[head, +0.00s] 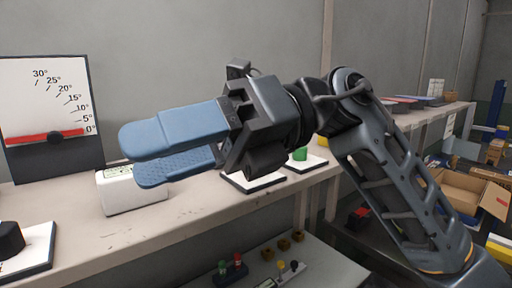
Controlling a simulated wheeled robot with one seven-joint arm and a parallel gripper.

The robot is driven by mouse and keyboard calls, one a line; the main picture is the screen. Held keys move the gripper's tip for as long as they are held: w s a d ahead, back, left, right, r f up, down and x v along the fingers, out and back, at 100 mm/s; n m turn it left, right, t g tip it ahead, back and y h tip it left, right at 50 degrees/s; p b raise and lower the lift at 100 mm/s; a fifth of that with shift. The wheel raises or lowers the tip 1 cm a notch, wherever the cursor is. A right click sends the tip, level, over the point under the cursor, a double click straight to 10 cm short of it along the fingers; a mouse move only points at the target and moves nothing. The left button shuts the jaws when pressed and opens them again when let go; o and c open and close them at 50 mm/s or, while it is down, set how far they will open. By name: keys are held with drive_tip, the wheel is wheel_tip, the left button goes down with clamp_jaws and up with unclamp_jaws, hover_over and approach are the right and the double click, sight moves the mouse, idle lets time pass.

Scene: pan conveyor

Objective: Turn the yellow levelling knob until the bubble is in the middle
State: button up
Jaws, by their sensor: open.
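My gripper (134,163) is open and empty, its two blue fingers pointing left above the bench. A white box (136,196) stands on the bench just below and behind the fingertips. A small greenish strip, perhaps a level vial, shows on its top; the lower finger hides part of the box, and I cannot make out a bubble. A yellow thing (322,141), perhaps the yellow knob, shows at the back right of the bench, partly hidden by my arm. My gripper is well to its left and apart from it.
A dial board (52,100) has its red pointer (45,137) near 0°. A black knob (10,240) sits on a white plate at front left. A green knob (300,154) stands behind my wrist. A lower shelf holds small coloured parts; open boxes (462,195) lie right.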

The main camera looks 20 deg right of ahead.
drive_tip(key=w+d+t+h, duration=0.1)
drive_tip(key=w+h, duration=0.1)
drive_tip(key=w+d+t+h, duration=0.1)
drive_tip(key=w+d+h, duration=0.1)
drive_tip(key=w+d+t+h, duration=0.2)
drive_tip(key=shift+w+f+m+p, duration=0.2)
drive_tip(key=shift+f+m+p, duration=0.1)
drive_tip(key=shift+m+p, duration=0.1)
drive_tip(key=w+d+r+m+t+h, duration=0.1)
drive_tip(key=w+d+r+t+h, duration=0.15)
drive_tip(key=w+d+h, duration=0.5)
drive_tip(key=shift+m+t+y, duration=0.3)
drive_tip(key=shift+t+y, duration=0.15)
drive_tip(key=shift+y, duration=0.2)
drive_tip(key=shift+s+a+f+p, duration=0.15)
drive_tip(key=shift+f+p, duration=0.25)
drive_tip(key=shift+f, duration=0.85)
drive_tip(key=shift+w+a+f+p, duration=0.15)
drive_tip(key=shift+f+p, duration=0.3)
drive_tip(key=shift+f, duration=0.75)
drive_tip(key=shift+s+a+f+p, duration=0.1)
drive_tip(key=shift+a+f+p, duration=0.25)
drive_tip(key=shift+f, duration=0.9)
drive_tip(key=shift+d, duration=0.1)
drive_tip(key=shift+c, duration=0.4)
drive_tip(key=c, duration=0.9)
drive_tip(key=shift+f, duration=0.1)
clamp_jaws()
